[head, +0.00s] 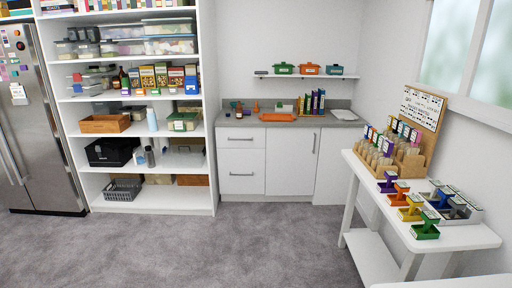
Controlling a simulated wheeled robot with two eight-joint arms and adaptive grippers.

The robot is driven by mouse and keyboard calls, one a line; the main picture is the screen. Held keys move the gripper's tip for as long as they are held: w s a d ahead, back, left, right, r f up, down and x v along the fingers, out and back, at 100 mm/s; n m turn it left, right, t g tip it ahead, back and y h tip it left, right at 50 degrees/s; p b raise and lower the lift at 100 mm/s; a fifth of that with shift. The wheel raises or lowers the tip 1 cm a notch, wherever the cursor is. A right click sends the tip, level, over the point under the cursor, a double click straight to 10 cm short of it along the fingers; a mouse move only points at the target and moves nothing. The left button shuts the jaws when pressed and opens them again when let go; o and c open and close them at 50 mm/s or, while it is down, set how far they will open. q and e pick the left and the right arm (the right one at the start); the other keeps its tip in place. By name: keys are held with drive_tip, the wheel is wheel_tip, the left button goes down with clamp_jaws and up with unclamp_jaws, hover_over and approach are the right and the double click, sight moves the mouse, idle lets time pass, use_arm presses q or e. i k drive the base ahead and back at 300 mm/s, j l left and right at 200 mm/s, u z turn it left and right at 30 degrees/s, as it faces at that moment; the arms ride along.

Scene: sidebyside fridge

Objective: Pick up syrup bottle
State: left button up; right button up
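I cannot tell for certain which item is the syrup bottle. A small dark brown bottle (239,109) stands upright at the left end of the grey counter, against the wall side. Another dark bottle (122,78) stands upright on the middle shelf of the white shelving, left of several colourful boxes. Labels on both are too small to read. Neither of my grippers shows in the head view.
The white shelving (211,130) holds boxes, baskets and bins. A steel fridge (40,110) stands at the left. A white side table (478,238) at the right holds coloured trays and a wooden rack. The grey carpet (220,245) between them is clear.

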sight(239, 107)
drive_tip(key=i, duration=2.4)
drive_tip(key=i+j, duration=0.1)
drive_tip(key=i, duration=2.3)
drive_tip(key=l+z, duration=0.05)
drive_tip(key=l, duration=0.05)
